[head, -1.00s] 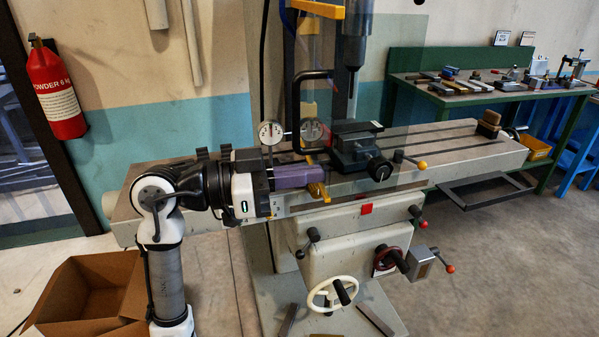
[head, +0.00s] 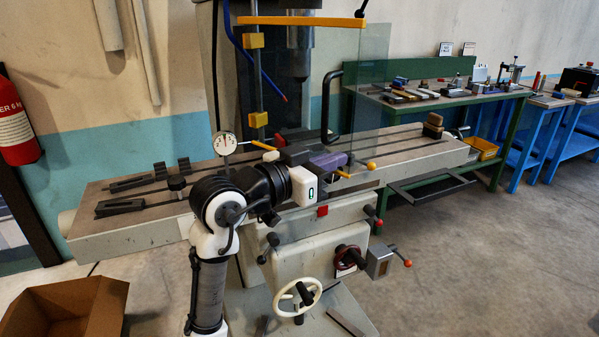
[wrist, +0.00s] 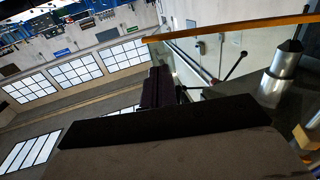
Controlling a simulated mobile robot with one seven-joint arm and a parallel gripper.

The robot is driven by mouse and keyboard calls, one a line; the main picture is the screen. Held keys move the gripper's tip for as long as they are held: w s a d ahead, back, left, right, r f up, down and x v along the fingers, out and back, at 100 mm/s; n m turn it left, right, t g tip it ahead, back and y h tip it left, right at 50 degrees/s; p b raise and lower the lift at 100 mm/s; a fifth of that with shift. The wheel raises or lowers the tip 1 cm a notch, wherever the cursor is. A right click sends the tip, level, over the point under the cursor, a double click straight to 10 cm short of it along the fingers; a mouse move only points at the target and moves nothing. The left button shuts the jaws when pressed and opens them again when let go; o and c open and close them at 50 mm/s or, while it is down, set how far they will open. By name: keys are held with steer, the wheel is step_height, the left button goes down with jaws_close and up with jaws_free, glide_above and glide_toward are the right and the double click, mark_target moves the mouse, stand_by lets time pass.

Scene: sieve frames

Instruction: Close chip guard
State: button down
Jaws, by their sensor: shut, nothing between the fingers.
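The chip guard is a clear pane (head: 368,75) hanging from a yellow top arm (head: 300,21) beside the mill's column. Its black bar handle (head: 327,105) stands upright near the pane. The pane stands to the right of the spindle (head: 298,60). In the wrist view the yellow arm (wrist: 235,28) crosses the top and the spindle (wrist: 283,72) is at right.
The long mill table (head: 405,155) carries a dial gauge (head: 224,143) and clamps (head: 120,207) at left. Lever knobs and a white handwheel (head: 297,297) stick out in front. A cardboard box (head: 65,310) is at lower left. The floor at right is clear.

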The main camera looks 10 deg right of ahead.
mark_target(370, 137)
steer(key=w+d+n+t+y+p, duration=0.1)
steer(key=w+d+n+t+y, duration=0.1)
steer(key=w+d, duration=0.1)
steer(key=w+d+n+t+y+p, duration=0.1)
steer(key=w+d+n+t+y, duration=0.1)
steer(key=w+d, duration=0.1)
steer(key=w+d+n+t+y+p, duration=0.1)
steer(key=w+d+n+t+y, duration=0.1)
steer(key=w+d+t, duration=0.1)
steer(key=shift+d, duration=0.7)
steer(key=w+d+n+t+y+p, duration=0.1)
steer(key=w+d+n+t+y, duration=0.1)
steer(key=w+n+y, duration=0.4)
steer(key=w+d+y, duration=0.1)
steer(key=w+y, duration=0.3)
steer(key=w, duration=0.2)
steer(key=shift+w+r+n+t, duration=0.2)
steer(key=shift+w+n+t, duration=0.2)
